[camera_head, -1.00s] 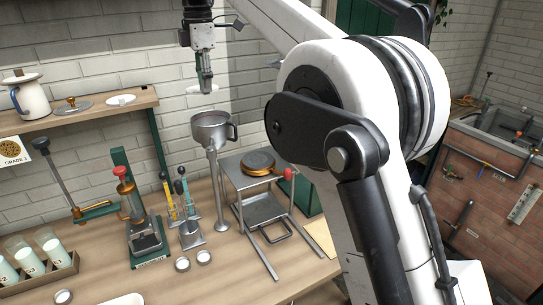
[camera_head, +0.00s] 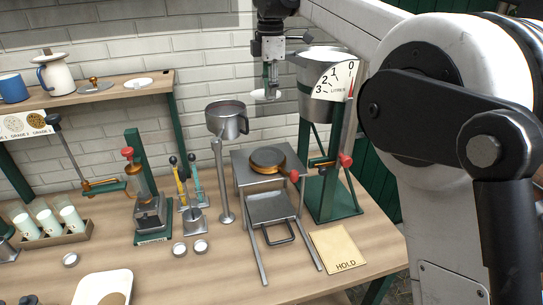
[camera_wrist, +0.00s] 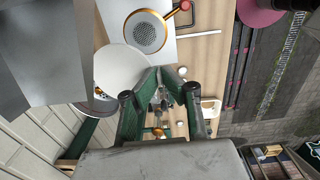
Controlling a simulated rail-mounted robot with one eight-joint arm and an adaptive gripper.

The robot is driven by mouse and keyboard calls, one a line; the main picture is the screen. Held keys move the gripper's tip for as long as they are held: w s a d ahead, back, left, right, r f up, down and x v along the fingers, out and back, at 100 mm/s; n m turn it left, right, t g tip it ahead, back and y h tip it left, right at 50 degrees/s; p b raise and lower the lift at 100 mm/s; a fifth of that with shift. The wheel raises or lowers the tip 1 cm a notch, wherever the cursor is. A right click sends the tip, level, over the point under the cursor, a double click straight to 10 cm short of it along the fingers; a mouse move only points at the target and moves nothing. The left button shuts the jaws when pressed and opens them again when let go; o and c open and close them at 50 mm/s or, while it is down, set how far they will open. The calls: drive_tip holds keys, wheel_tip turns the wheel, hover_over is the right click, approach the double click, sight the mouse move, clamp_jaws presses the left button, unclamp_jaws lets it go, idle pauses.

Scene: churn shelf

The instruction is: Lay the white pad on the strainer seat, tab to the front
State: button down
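The white pad (camera_head: 263,95) is a thin disc held nearly level at the tips of my gripper (camera_head: 269,88). In the wrist view the pad (camera_wrist: 125,65) spreads to the left of the nearly closed fingertips (camera_wrist: 160,74). Its tab cannot be made out between them. The strainer seat (camera_head: 267,157), a dark perforated disc with a brass rim, is on a metal stand below the gripper. It also shows at the top of the wrist view (camera_wrist: 147,31), bare, with a clear gap in height between it and the pad.
A metal cup (camera_head: 227,119) on a post stands left of the seat. A large churn vessel (camera_head: 318,100) with a litre dial is close right of my gripper. A red-knobbed lever (camera_head: 343,161) is beside the stand. A HOLD card (camera_head: 337,249) lies in front on the bench.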

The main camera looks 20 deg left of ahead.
sight(271, 164)
wheel_tip(271, 164, down, 21)
drive_tip(key=shift+f+p, duration=0.1)
drive_tip(key=shift+p, duration=0.85)
drive_tip(key=shift+d, duration=0.1)
drive_tip(key=c, duration=2.4)
unclamp_jaws()
drive_tip(key=o, duration=0.5)
wheel_tip(271, 164, up, 12)
drive_tip(key=shift+s+r+b, duration=0.1)
drive_tip(key=shift+b, duration=0.55)
drive_tip(key=shift+d, duration=0.15)
